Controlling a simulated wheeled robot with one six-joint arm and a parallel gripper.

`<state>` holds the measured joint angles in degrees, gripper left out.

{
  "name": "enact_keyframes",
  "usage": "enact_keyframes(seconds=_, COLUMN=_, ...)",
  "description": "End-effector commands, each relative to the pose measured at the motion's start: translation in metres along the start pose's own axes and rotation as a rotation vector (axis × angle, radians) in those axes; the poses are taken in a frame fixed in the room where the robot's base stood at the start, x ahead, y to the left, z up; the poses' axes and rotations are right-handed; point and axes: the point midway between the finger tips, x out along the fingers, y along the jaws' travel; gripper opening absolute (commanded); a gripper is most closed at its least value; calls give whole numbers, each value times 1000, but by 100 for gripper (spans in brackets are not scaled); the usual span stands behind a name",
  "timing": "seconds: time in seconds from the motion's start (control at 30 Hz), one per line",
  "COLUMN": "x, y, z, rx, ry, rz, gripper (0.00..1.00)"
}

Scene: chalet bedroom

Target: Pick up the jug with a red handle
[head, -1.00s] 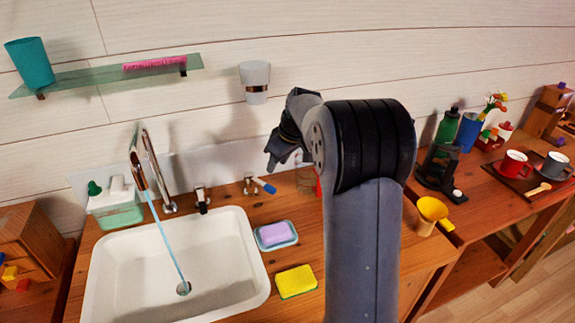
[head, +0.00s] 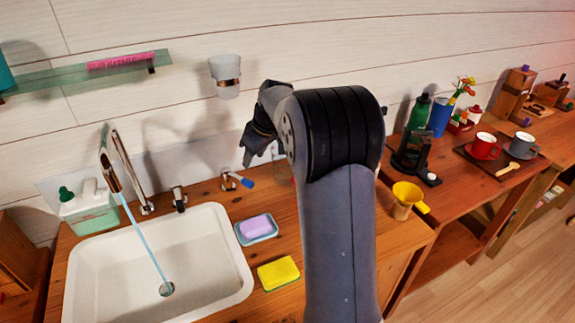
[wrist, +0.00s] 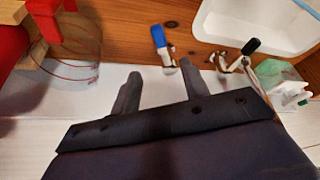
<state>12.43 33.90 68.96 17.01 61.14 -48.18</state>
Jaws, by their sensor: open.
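The jug (wrist: 70,65) is at the upper left of the wrist view, a clear body with a red handle (wrist: 52,22), partly cut off by the frame edge. In the head view my arm hides most or all of it. My gripper (wrist: 158,78) is open and empty, its two dark fingers apart. The jug is to the left of the fingers in the wrist view, not between them. In the head view my gripper (head: 249,152) hangs near the wall, above the blue-tipped tap handle (head: 241,181).
The white sink (head: 225,235) with running water is on the left. The soap dish (head: 262,237), yellow sponge (head: 278,273) and yellow cup (head: 403,200) stand on the wooden counter. A wall-mounted cup (head: 226,75) hangs above. A tray with mugs (head: 485,147) is at the right.

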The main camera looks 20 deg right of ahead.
Motion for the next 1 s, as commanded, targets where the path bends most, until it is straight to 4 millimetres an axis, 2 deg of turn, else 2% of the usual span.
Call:
enact_keyframes(seconds=0.07, x=-8, y=12, z=12, rx=55, ry=-3, rz=24, gripper=49)
enact_keyframes(seconds=0.23, x=-35, y=57, z=63, rx=306, ry=-5, rz=127, gripper=49)
enact_keyframes(seconds=0.3, x=-43, y=70, z=82, rx=392, ry=-4, rz=163, gripper=49)
enact_keyframes(seconds=0.4, x=-47, y=81, z=98, rx=464, ry=-1, rz=192, gripper=49)
enact_keyframes(seconds=0.47, x=-41, y=84, z=101, rx=480, ry=-2, rz=197, gripper=49)
enact_keyframes(seconds=0.7, x=-4, y=90, z=103, rx=480, ry=-3, rz=196, gripper=49)
enact_keyframes(seconds=1.0, x=18, y=94, z=102, rx=477, ry=-3, rz=196, gripper=49)
